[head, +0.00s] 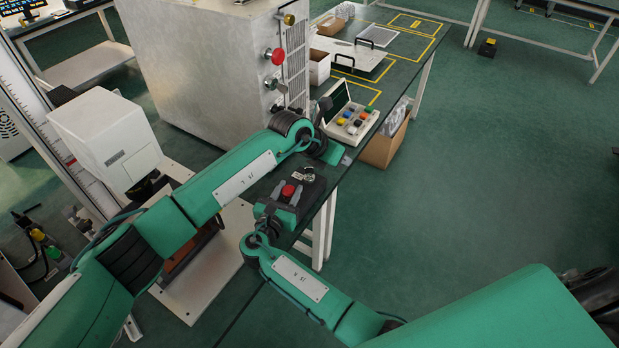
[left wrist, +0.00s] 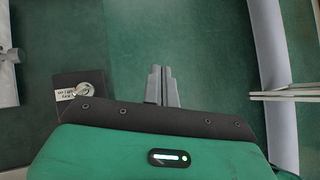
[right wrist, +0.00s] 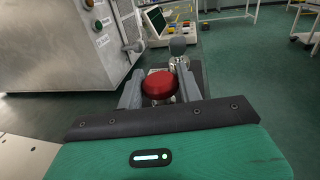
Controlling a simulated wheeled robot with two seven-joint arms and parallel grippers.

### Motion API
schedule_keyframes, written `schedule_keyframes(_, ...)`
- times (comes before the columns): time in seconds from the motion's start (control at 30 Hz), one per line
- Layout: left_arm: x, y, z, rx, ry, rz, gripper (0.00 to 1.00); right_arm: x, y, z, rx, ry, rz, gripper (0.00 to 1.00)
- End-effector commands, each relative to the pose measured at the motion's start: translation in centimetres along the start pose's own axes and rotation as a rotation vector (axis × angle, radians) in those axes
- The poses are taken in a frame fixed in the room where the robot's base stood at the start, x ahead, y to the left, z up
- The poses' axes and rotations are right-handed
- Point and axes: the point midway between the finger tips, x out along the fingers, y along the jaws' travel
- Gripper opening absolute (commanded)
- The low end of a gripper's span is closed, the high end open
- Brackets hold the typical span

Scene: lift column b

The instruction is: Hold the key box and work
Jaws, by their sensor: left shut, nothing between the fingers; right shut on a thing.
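The key box (head: 313,190) is a dark box with a red mushroom button (head: 288,191) and a silver key switch (head: 307,174) with a tag. My right gripper (head: 283,192) is shut on the key box, its fingers on either side of the red button (right wrist: 158,84) in the right wrist view. Whether the box touches the table below cannot be told. My left gripper (left wrist: 160,86) is shut and empty, with its fingertips together. In the left wrist view the key box (left wrist: 66,112), with its key switch, lies left of these fingers, apart from them.
A large metal cabinet (head: 195,65) with a red button (head: 276,56) stands behind the arms. A console with coloured buttons (head: 352,123) sits on the dark green table (head: 408,72), beside a panel with black handles (head: 357,56). A cardboard box (head: 385,143) stands below. Open floor lies to the right.

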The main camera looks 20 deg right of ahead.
Motion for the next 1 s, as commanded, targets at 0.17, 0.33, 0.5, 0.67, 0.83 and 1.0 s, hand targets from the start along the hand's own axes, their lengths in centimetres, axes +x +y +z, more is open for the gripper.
schedule_keyframes(0.17,0.6,-4.1,2.0,0.098,-0.264,-0.145,0.0,0.0,0.0,0.0,0.0,0.001,0.0,0.07)
schedule_keyframes(0.33,-0.2,-6.6,3.9,0.141,-0.526,-0.189,0.0,0.0,0.0,0.0,0.0,0.001,0.0,0.07)
schedule_keyframes(0.5,-1.6,-7.2,5.2,0.13,-0.763,-0.14,0.0,0.0,0.0,0.0,0.0,0.001,0.0,0.07)
schedule_keyframes(0.67,-3.1,-6.3,5.2,0.078,-0.933,-0.018,0.0,0.0,0.0,0.0,0.0,0.001,0.0,0.07)
schedule_keyframes(0.83,-4.0,-4.3,3.8,-0.011,-1.027,0.173,0.0,0.0,0.0,0.0,0.0,0.001,0.0,0.07)
schedule_keyframes(1.0,-4.1,-1.8,0.5,-0.113,-1.009,0.397,0.0,-0.1,0.0,-0.1,0.0,0.001,0.001,0.07)
